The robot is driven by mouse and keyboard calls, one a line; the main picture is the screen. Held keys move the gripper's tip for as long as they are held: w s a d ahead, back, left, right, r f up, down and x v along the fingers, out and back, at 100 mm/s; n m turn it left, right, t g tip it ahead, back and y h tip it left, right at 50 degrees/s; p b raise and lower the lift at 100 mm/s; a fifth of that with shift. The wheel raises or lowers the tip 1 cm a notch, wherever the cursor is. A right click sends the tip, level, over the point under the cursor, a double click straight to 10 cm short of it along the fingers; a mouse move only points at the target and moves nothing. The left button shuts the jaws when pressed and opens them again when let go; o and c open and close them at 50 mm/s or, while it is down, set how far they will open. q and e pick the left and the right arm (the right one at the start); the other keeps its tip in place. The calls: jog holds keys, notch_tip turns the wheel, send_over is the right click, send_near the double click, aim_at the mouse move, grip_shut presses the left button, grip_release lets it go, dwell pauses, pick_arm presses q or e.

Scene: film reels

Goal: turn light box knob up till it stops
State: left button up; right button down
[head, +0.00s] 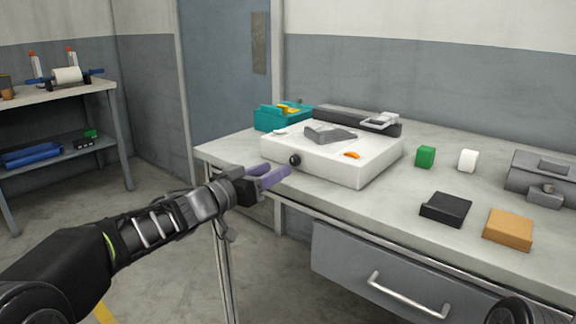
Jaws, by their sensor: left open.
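The light box (333,165) is a white, low box on the bench, in the middle of the head view. Its black round knob (295,160) sits on the front face near the left corner. My left gripper (276,174) has purple fingers and is open, just left of and slightly below the knob. The fingertips look close to the knob, but I cannot tell whether they touch it. My right gripper is not in view.
The bench (405,209) also holds a teal bin (277,118), a green block (426,156), a white roll (468,160), a black box (446,209), an orange-tan box (508,229) and a grey device (545,178). A grey splicer-like piece (330,133) lies on the light box. A drawer (380,272) is below.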

aim_at(293, 161)
pick_arm(q)
jog(key=b+x, duration=0.1)
jog(key=x, duration=0.5)
jog(key=shift+d, duration=0.1)
jog(key=shift+c, duration=0.2)
grip_shut()
